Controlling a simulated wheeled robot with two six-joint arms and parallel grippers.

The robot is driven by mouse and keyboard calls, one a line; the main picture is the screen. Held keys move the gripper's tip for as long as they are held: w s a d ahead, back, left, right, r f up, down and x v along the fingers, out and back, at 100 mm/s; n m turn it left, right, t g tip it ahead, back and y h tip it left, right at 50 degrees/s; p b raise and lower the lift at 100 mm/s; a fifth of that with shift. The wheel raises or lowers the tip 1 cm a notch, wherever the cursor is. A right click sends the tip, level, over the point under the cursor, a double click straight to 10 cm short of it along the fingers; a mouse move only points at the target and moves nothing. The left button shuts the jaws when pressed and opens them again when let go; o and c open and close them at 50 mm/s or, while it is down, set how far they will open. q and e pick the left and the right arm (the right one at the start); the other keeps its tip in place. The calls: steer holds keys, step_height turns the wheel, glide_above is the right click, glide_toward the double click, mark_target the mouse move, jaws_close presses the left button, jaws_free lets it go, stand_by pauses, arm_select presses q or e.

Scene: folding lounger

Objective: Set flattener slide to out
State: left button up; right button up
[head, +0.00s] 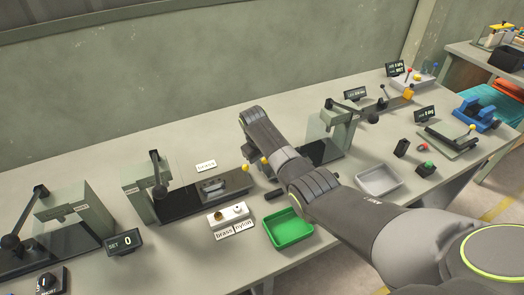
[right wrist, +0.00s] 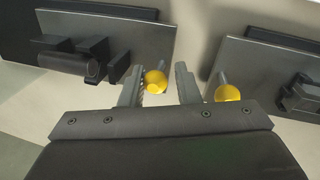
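Two yellow knobs on short rods show close together near the bench middle. In the head view, the left knob (head: 246,168) is at the right end of a grey slide plate (head: 235,182) on the second press (head: 160,180). The other knob (head: 264,160) is beside my right arm. In the right wrist view, my right gripper (right wrist: 158,84) is open, with one knob (right wrist: 155,80) between its fingers; contact cannot be told. The second knob (right wrist: 228,93) is just outside the right finger. In the head view my arm hides the fingertips. Which press is the flattener is unreadable. My left gripper is out of view.
A white block (head: 228,215), brass and nylon cards (head: 234,231) and a green tray (head: 288,229) are in front. Another press (head: 340,125) stands behind my arm. A grey tray (head: 379,180) is to the right.

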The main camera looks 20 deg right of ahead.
steer(key=s+a+r+p, duration=0.1)
steer(key=a+r+p, duration=0.1)
steer(key=r, duration=1.5)
steer(key=shift+a, duration=0.6)
steer(key=shift+f, duration=0.1)
